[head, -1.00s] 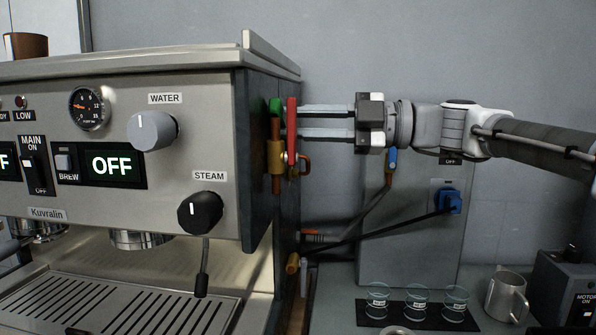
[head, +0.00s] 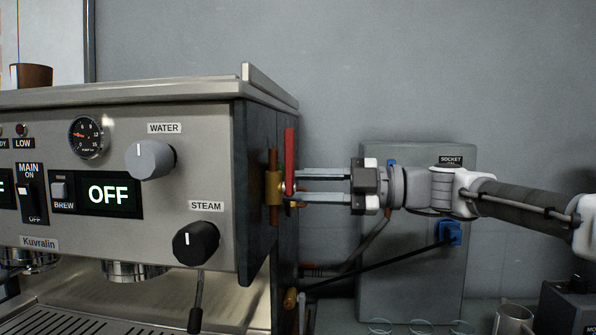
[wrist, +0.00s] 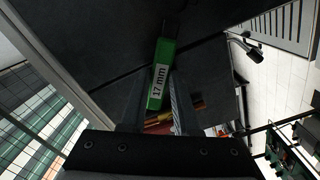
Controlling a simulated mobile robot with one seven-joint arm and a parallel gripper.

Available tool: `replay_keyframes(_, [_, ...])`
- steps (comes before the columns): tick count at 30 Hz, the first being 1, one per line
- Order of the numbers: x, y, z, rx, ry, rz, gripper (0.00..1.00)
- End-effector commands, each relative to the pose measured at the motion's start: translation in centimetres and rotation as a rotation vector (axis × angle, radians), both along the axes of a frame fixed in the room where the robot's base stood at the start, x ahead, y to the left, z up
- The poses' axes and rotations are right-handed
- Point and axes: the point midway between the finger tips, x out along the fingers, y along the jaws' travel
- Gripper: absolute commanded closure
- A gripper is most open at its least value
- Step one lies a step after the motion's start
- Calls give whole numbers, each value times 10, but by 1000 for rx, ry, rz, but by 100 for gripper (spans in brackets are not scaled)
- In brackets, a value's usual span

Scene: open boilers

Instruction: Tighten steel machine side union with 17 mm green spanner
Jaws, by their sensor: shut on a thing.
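The green spanner (wrist: 160,75), labelled 17 mm, lies lengthwise between my fingers in the wrist view. My gripper (wrist: 158,112) is shut on it. In the head view my gripper (head: 298,186) reaches left to the machine's right side, level with a brass fitting (head: 272,190) on a copper pipe (head: 273,160). The spanner cannot be made out there. The steel machine side union is not clearly seen. Whether the spanner touches it cannot be told.
An upright red lever (head: 289,160) stands right at my fingertips. The coffee machine (head: 215,120) fills the left. A grey socket box (head: 415,270) with a blue plug (head: 449,233) and hanging cables is behind and below my arm. Glasses (head: 420,326) stand low on the counter.

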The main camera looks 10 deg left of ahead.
Motion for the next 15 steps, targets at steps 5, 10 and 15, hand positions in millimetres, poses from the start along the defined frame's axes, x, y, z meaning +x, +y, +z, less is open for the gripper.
replay_keyframes(5, [8, 1, 0, 4, 0, 2, 100])
replay_keyframes(10, [8, 1, -2, 4, -2, 1, 100])
replay_keyframes(15, [8, 1, -3, 5, -2, 1, 100])
